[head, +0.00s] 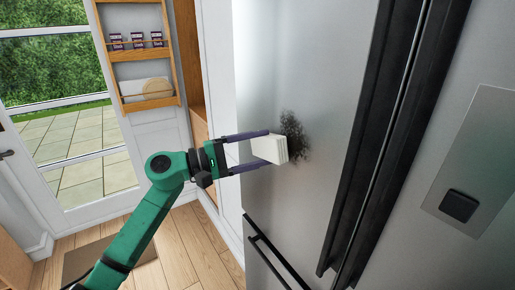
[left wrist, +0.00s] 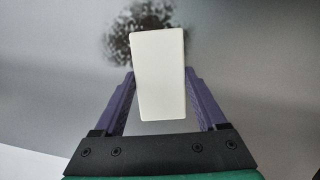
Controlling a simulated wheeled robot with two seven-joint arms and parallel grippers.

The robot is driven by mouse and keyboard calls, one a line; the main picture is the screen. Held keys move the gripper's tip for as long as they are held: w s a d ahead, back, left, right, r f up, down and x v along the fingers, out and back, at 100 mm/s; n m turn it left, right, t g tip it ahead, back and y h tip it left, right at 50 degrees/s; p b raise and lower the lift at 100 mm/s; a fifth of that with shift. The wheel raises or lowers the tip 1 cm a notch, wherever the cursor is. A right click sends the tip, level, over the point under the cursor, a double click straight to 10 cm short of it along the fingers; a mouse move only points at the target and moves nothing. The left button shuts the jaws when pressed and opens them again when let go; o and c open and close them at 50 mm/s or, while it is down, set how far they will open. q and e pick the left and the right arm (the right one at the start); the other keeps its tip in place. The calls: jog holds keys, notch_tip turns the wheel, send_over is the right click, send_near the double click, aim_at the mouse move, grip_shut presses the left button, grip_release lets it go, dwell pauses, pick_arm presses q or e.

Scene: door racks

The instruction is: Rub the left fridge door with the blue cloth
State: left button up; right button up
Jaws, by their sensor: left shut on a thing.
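The left fridge door (head: 320,70) is a brushed steel panel in the middle of the head view. A dark speckled smudge (head: 294,128) is on it, and the smudge also shows in the left wrist view (left wrist: 123,38). My left gripper (head: 264,150) is shut on a flat off-white block (head: 270,149). The block is at the door beside the smudge and covers part of it in the left wrist view (left wrist: 159,75). I cannot tell whether it touches the steel. No blue cloth shows. My right gripper is out of view.
Long black handles (head: 385,140) run down the fridge to the right of the smudge. A lower handle (head: 272,258) sits below. A wooden door rack (head: 144,57) with small boxes hangs on the white glazed door at left. Wooden floor (head: 190,240) lies below.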

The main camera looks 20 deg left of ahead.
pick_arm(q)
jog(key=shift+w+d+b, duration=0.3)
jog(key=shift+w+d, duration=0.25)
jog(key=shift+w, duration=0.15)
dwell(0.4)
